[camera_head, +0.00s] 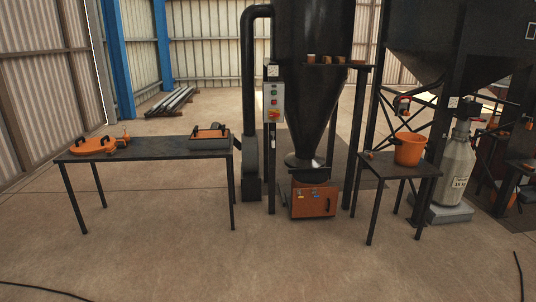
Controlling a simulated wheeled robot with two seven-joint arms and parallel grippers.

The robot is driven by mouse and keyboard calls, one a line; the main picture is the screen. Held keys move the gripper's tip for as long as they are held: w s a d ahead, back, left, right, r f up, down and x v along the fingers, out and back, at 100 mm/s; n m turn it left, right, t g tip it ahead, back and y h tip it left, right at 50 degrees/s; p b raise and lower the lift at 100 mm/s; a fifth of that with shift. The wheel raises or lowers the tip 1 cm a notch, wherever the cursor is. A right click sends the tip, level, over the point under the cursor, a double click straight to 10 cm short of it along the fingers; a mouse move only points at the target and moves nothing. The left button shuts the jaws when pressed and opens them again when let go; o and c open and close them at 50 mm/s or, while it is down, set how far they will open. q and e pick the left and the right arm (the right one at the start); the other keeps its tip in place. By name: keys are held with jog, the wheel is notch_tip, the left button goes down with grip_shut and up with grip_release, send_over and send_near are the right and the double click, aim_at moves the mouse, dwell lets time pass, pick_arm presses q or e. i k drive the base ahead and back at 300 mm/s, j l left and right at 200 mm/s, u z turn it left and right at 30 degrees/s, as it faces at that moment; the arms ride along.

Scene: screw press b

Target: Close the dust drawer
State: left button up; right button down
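The dust drawer (314,201) is an orange box with a dark handle at the right of its front and small labels. It stands low, near the floor, under the black cone (308,105) of the dust collector. Its front seems to stand out forward of the dark housing (310,176) above it; how far I cannot tell. Neither of my grippers is in view, and nothing touches the drawer front.
A long dark table (150,150) with orange parts stands at the left. A small table (398,170) with an orange bucket (409,148) stands right of the drawer. A grey sack (457,170) is farther right. The floor in front is clear except for thin black cables.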

aim_at(326, 205)
jog(key=i, duration=1.9)
